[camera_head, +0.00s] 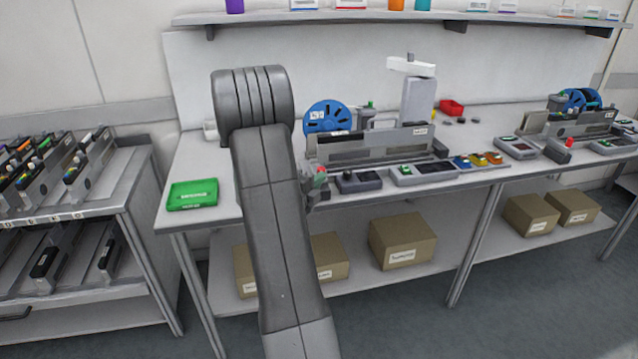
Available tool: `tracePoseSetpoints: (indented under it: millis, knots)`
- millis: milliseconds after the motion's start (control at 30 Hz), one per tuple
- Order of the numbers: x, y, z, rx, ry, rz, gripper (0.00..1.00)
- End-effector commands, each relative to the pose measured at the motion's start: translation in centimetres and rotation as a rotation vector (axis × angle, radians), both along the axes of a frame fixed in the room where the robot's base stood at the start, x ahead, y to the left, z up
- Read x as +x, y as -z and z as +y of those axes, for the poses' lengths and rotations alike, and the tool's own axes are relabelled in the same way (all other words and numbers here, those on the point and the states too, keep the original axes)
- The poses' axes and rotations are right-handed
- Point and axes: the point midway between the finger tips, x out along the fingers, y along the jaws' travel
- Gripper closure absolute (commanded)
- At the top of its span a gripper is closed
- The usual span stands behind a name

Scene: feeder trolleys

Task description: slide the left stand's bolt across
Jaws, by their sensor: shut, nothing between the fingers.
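The left stand (375,149) is a grey feeder stand on the workbench, with a blue reel (327,117) at its back left. A small red knob (321,170), which looks like part of its bolt, shows at the stand's front left end. My gripper (313,190) is partly visible just right of my arm link, close to this knob. It is shut with nothing held. Whether it touches the bolt I cannot tell. Most of my wrist and the bolt's body are hidden behind my arm.
A green box (192,195) lies on the bench's left end. A second stand (583,126) with a red knob is at the right. A trolley (110,200) stands left; cardboard boxes (402,242) sit on the lower shelf.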

Motion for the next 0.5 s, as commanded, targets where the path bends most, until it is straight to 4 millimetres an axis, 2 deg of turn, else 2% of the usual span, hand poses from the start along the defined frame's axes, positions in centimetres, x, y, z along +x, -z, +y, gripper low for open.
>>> tracePoseSetpoints:
  millis: [100, 300, 500]
  knots:
    - [2.4, 0.5, 0.5, 0.003, -0.001, -0.007, 1.0]
    - [6.5, 0.4, 1.5, 0.003, 0.0, -0.005, 1.0]
    - [8.7, 0.1, 2.1, 0.002, -0.001, -0.002, 1.0]
